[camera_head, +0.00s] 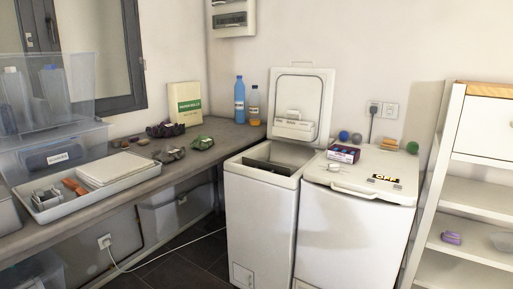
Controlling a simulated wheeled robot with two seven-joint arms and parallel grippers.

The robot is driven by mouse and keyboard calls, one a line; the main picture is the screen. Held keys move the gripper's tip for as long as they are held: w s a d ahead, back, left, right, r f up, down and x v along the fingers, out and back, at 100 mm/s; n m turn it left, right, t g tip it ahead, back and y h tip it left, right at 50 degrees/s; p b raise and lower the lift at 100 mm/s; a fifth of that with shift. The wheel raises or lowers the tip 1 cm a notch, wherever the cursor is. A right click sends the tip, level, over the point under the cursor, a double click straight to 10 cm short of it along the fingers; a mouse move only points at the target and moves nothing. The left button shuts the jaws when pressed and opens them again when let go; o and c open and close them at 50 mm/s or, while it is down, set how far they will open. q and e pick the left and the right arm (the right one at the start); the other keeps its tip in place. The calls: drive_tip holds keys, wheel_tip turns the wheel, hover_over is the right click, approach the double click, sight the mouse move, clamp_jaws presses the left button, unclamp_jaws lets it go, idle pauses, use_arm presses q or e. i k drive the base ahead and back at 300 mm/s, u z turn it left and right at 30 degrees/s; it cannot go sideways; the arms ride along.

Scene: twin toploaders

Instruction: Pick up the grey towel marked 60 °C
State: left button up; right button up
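Three crumpled cloths lie on the grey counter (222,141). One is dark purple (165,130), near the back. One is greyish (171,154), nearer the front. One is grey-green (203,142), to its right. Each has small lighter patches, but I cannot read any marking, so I cannot tell which is marked 60 °C. The left toploader (262,215) has its lid (300,100) up and a dark opening. The right toploader (350,235) is closed, with an "OFF" label on its lid. Neither of my grippers is in view.
A tray (50,213) with a white stack and small items sits at the counter's front left, beside clear bins (60,150). Two bottles (239,100) stand at the back. A box (343,153) and several balls lie on the closed lid. A white shelf (470,200) stands right.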

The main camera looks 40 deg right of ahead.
sight(168, 155)
drive_tip(key=z, duration=1.45)
drive_tip(key=i, duration=1.4)
drive_tip(key=u, duration=0.65)
drive_tip(key=i, duration=0.55)
drive_tip(key=u, duration=0.45)
